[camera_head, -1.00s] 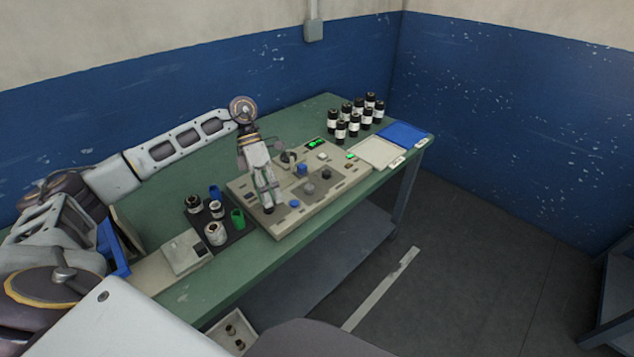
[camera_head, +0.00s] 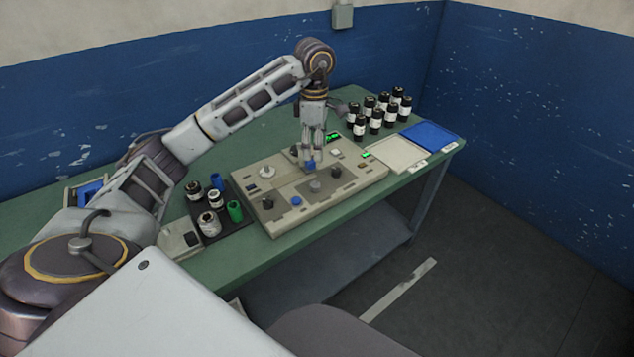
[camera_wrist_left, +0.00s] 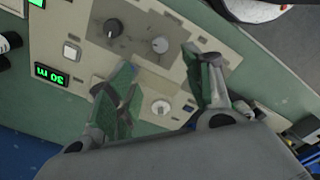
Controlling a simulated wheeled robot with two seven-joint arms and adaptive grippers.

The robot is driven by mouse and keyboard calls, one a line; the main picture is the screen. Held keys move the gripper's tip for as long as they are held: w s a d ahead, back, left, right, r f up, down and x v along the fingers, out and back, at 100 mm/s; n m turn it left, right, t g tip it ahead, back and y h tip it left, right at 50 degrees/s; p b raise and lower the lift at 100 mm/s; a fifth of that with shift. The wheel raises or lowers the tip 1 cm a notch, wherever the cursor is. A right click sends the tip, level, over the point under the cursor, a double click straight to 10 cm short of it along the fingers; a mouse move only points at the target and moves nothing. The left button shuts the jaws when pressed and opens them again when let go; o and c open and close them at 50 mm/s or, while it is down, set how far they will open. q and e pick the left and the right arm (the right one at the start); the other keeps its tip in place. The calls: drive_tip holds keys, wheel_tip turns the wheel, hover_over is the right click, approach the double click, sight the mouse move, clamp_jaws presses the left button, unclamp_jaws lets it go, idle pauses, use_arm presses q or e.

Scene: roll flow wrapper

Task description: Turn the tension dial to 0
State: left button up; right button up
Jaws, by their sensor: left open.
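A beige control panel (camera_head: 352,190) lies on the green table and carries several knobs. A grey knob (camera_head: 316,185) and a black knob (camera_head: 336,171) sit on its dark plate; both show in the left wrist view, the grey one (camera_wrist_left: 160,45) and the black one (camera_wrist_left: 113,28). A pale knob (camera_wrist_left: 160,107) shows between my fingers there. No dial labels can be read, so I cannot tell which is the tension dial. My left gripper (camera_head: 312,165) is open, pointing down over the panel beside a blue knob, with its fingers (camera_wrist_left: 165,90) spread and empty.
A white knob (camera_head: 266,171) and another black knob (camera_head: 267,203) are on the panel's left part. Several black bottles (camera_head: 377,113), a pale tray (camera_head: 398,153) and a blue tray (camera_head: 431,139) are to the right.

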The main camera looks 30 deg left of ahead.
sight(315, 184)
use_arm(q)
drive_tip(key=shift+f, duration=0.1)
drive_tip(key=shift+f+b, duration=0.3)
drive_tip(key=shift+f, duration=6.55)
drive_tip(key=c, duration=1.1)
